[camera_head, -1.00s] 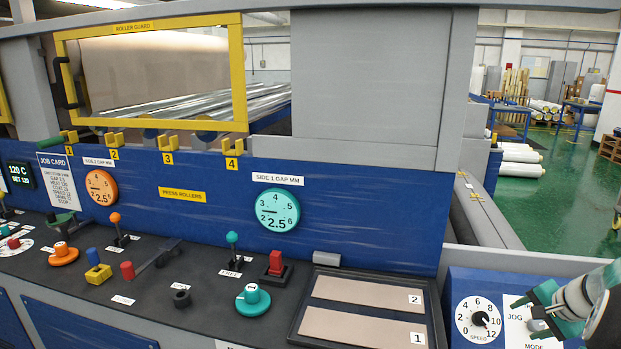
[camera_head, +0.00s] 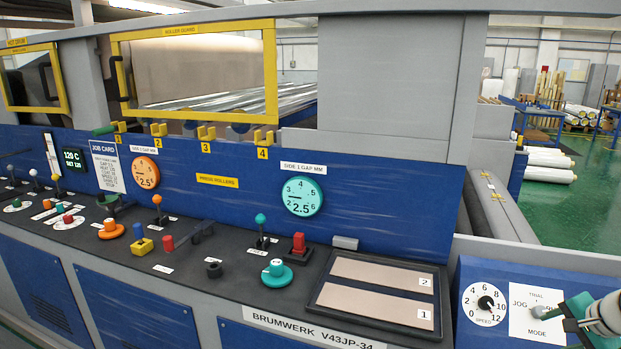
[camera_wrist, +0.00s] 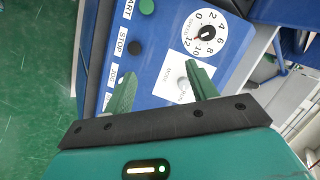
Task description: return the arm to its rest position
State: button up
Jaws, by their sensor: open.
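My green gripper (camera_head: 568,318) is at the lower right of the head view, in front of the white mode plate (camera_head: 523,322) on the blue side panel. In the wrist view, its two green fingers (camera_wrist: 160,78) are apart, with nothing held between them. A small grey mode knob (camera_wrist: 182,83) on the plate shows beyond the gap, close to the right finger. I cannot tell the exact distance between finger and knob. Part of my arm is cut off by the right edge of the head view.
The speed dial (camera_head: 484,303) is left of the mode plate. The console has a two-part tray (camera_head: 445,310), a teal knob (camera_head: 277,273), a red switch (camera_head: 298,247) and several levers. Green floor (camera_head: 575,220) is open at right.

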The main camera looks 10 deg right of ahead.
jog(key=w+a+r+n+g, duration=0.1)
jog(key=w+a+r+n, duration=0.15)
jog(key=a, duration=0.75)
jog(key=w+a+r+n, duration=0.1)
jog(key=a+r+n, duration=0.25)
jog(key=a, duration=0.65)
jog(key=w+a+r+n+g, duration=0.1)
jog(key=a+r+n, duration=0.2)
jog(key=a, duration=0.7)
jog(key=s+a+n, duration=0.3)
jog(key=s+a, duration=0.2)
jog(key=a, duration=0.4)
jog(key=s+a+n+t, duration=0.1)
jog(key=s+a+n, duration=0.3)
jog(key=a, duration=0.5)
jog(key=s, duration=0.2)
jog(key=shift+s+a+n, duration=0.2)
jog(key=shift+s+n, duration=0.1)
